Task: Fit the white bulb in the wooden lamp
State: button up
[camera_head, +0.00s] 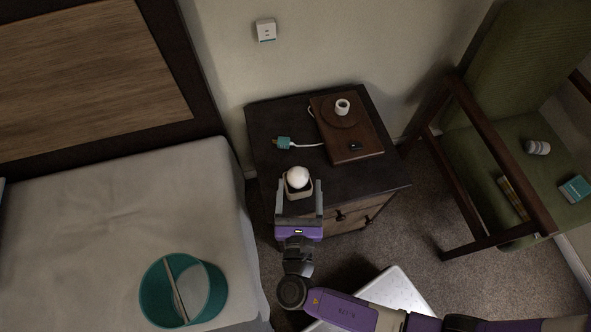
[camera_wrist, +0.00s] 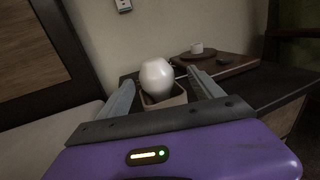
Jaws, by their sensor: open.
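The white bulb (camera_head: 298,177) sits in a small pale square holder (camera_head: 300,192) near the front left of the dark nightstand. In the wrist view the bulb (camera_wrist: 157,78) stands between my two fingers, with the holder (camera_wrist: 165,99) under it. My gripper (camera_head: 299,192) is open, one finger on each side of the bulb and holder; I cannot tell whether a finger touches. The wooden lamp (camera_head: 352,146) is a brown base with a round raised disc and an empty white socket (camera_head: 342,106), at the back right of the nightstand. It also shows in the wrist view (camera_wrist: 235,62).
The nightstand top (camera_head: 271,116) has a teal plug (camera_head: 283,142) on a white cord left of the lamp. A wall outlet (camera_head: 265,30) is above. A bed (camera_head: 110,215) with a teal bin (camera_head: 212,290) lies left; a green chair (camera_head: 475,165) stands right.

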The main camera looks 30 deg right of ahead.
aim_at(298, 168)
jog(key=x, duration=0.6)
jog(key=shift+w+f, duration=0.3)
jog(key=shift+w, duration=0.2)
jog(key=c, duration=1.3)
